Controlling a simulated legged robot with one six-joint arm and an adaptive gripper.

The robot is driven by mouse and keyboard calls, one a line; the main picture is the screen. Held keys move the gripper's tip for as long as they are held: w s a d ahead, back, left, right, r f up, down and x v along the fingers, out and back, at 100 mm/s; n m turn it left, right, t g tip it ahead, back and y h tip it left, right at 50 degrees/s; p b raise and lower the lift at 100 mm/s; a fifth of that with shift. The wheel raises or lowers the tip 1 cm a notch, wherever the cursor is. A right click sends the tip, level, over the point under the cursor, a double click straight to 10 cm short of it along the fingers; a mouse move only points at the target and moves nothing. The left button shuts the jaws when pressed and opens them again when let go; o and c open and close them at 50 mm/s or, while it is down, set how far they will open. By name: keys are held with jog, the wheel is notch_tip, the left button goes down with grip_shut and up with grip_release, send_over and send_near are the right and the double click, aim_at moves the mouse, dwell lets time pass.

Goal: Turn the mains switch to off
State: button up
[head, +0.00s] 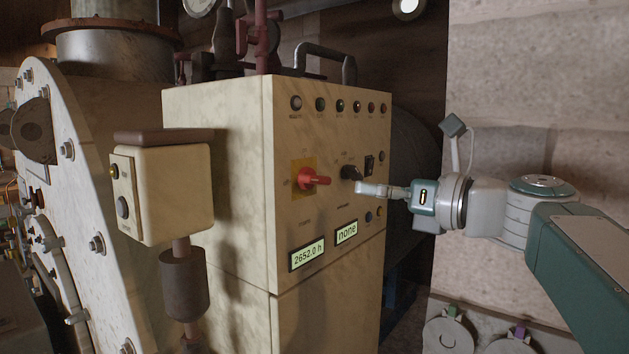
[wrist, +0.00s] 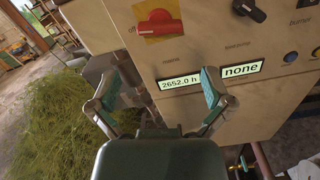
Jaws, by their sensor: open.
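The mains switch (head: 312,179) is a red rotary handle on a yellow plate on the cream control cabinet's front. In the wrist view the red handle (wrist: 158,27) lies near the top, above the label "mains", with its handle about level. My gripper (head: 362,189) is in front of the panel, to the right of the red handle in the head view. In the wrist view my gripper (wrist: 160,92) is open, its two fingers spread and empty, below the red handle and apart from it. A black knob (head: 350,173) sits beside the switch; it also shows in the wrist view (wrist: 249,10).
Below the switch are two displays, "2652.0 h" (head: 307,254) and "none" (head: 346,232). A row of small buttons (head: 340,105) lines the panel top. A cream box on a post (head: 176,190) stands at left. A heap of green herbs (wrist: 62,125) lies left in the wrist view.

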aim_at(322, 181)
jog(key=x, duration=1)
jog(key=shift+w+a, duration=0.2)
jog(key=c, duration=0.8)
